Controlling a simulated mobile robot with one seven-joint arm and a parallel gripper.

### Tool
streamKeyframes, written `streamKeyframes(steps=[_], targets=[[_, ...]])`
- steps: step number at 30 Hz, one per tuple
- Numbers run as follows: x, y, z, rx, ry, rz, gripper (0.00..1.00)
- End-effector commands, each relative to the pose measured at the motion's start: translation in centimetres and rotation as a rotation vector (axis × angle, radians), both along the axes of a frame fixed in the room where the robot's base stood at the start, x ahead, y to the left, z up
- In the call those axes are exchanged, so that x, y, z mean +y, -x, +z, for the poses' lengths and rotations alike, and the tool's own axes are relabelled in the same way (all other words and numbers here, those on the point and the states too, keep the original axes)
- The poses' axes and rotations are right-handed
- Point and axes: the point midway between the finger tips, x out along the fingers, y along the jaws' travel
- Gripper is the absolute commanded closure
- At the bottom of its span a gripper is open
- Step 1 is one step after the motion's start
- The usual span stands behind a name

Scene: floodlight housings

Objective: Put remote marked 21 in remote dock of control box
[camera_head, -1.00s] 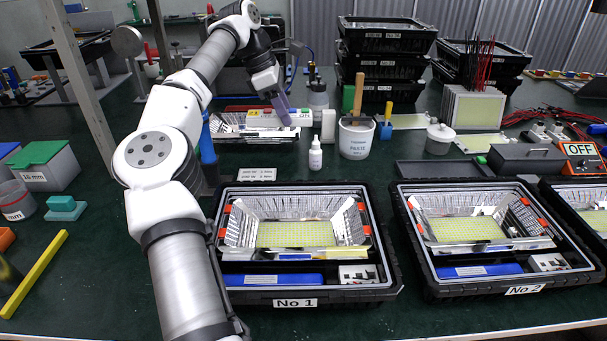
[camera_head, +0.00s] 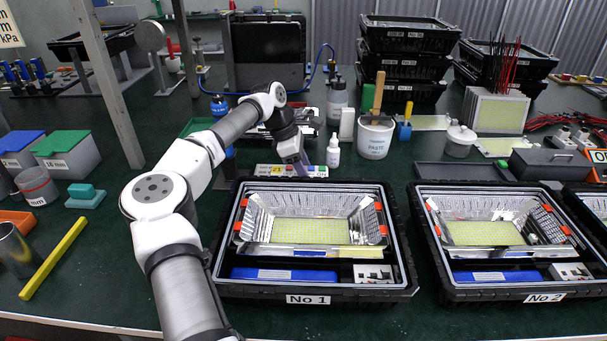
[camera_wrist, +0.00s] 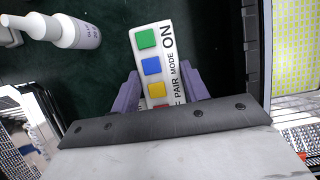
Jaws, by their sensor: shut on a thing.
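In the wrist view the remote (camera_wrist: 152,64) shows green, blue and yellow buttons, part of a red one, and the words ON and PAIR MODE. My gripper (camera_wrist: 158,88) is shut on it, one purple finger on each long side. In the head view my gripper (camera_head: 300,168) is just behind the No 1 case. I cannot tell how high the remote is. I cannot pick out the control box or its remote dock with certainty.
The No 1 case (camera_head: 411,270) and No 2 case (camera_head: 440,270) are open, each with a reflector and LED panel. A white dropper bottle (camera_head: 333,150) and paste tub (camera_head: 375,140) stand right of my gripper. A silver housing (camera_head: 306,117) is behind it.

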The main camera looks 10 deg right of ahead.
Motion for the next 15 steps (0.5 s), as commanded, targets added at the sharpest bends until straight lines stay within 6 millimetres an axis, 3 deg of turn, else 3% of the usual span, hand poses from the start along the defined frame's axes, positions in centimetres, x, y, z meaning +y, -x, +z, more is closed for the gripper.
streamKeyframes(steps=[4,15], targets=[[0.0,0.0,-2.2,0.002,0.000,-0.001,0.80],[0.0,0.0,-2.8,0.001,0.000,0.000,0.80]])
